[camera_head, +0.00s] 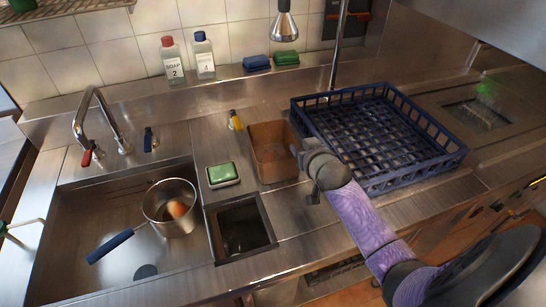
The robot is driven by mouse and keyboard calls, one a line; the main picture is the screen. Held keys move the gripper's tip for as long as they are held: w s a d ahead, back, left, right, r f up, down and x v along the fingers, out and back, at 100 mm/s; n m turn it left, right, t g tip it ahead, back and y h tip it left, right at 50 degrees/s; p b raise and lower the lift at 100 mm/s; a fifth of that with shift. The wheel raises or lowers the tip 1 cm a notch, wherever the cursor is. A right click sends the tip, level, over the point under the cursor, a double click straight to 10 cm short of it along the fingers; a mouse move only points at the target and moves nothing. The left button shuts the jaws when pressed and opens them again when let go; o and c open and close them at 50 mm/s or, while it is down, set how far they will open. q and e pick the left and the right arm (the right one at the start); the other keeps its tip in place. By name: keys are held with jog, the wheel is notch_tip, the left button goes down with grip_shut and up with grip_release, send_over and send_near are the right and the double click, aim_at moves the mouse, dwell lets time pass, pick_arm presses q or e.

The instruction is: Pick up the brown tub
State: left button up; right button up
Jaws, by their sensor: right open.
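The brown tub (270,150) is a small rectangular open container. It stands on the steel counter between the sink side and the blue rack. My right gripper (298,150) is at the tub's right wall, with the arm coming in from the lower right. The jaws are open and look close to or around that wall; the wrist hides part of them, so contact cannot be told. My left gripper does not show.
A blue dish rack (375,135) stands right behind my right wrist. A green sponge on a tray (222,174) and a square opening (240,228) are left of and below the tub. A pot (170,207) sits in the sink.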

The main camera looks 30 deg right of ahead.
aim_at(296, 140)
jog(key=b+x, duration=0.2)
jog(key=x, duration=0.4)
jog(key=shift+d+r+b, duration=0.1)
jog(key=shift+d+b, duration=0.1)
jog(key=shift+b, duration=0.2)
jog(key=shift+w, duration=0.1)
jog(key=shift+r, duration=0.15)
jog(key=shift+c, duration=0.2)
grip_shut()
dwell(0.4)
